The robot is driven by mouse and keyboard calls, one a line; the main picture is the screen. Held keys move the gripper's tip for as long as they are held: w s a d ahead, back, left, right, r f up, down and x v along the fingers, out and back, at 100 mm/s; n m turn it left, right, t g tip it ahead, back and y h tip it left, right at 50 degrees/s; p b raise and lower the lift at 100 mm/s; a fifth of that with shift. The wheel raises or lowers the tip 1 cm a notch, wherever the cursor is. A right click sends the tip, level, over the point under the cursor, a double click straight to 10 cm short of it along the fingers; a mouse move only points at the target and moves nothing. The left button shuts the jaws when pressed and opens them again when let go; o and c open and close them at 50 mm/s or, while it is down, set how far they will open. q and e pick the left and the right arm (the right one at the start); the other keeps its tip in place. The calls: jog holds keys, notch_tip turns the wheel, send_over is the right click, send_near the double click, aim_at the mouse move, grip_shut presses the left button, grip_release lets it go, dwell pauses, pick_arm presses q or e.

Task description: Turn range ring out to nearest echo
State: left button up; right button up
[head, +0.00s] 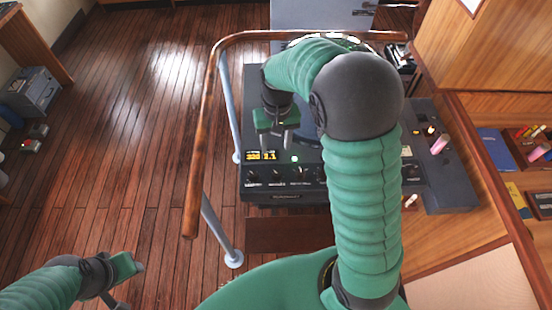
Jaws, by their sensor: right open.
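The radar console (246,188) stands ahead of me, dark grey with a lit yellow readout (262,155) and a row of black knobs (303,174) along its front panel. Its round screen is mostly covered by my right arm, so no range ring or echo can be made out. My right gripper (278,140) is open, fingers pointing down, over the panel just above the readout. It holds nothing I can see; whether it touches the panel is unclear. My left gripper (128,284) is low at the left, over the floor, its fingers apart and empty.
A wooden handrail (205,125) on pale posts curves around the console's left and far sides. A side panel (440,185) with a pink-topped item (440,144) lies to the right, beside a wooden desk (470,225).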

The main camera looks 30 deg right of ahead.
aim_at(277, 174)
jog(key=f+m+p, duration=0.2)
jog(key=f+m, duration=0.1)
jog(key=f, duration=0.2)
jog(key=f+m+p, duration=0.2)
jog(key=f+m, duration=0.1)
jog(key=f, duration=0.3)
jog(key=f+m+p, duration=0.2)
jog(key=f+m, duration=0.1)
jog(key=f, duration=0.2)
jog(key=shift+w+d+f, duration=0.1)
jog(key=shift+d+f, duration=0.15)
jog(key=shift+d, duration=0.1)
pick_arm(q)
jog(key=w+v, duration=0.1)
jog(key=v, duration=0.6)
jog(key=shift+w+r, duration=0.35)
jog(key=shift+r, duration=0.05)
pick_arm(e)
grip_shut()
jog(key=shift+f+b, duration=0.1)
jog(key=shift+b, duration=0.45)
pick_arm(q)
jog(key=shift+f, duration=0.35)
pick_arm(e)
grip_release()
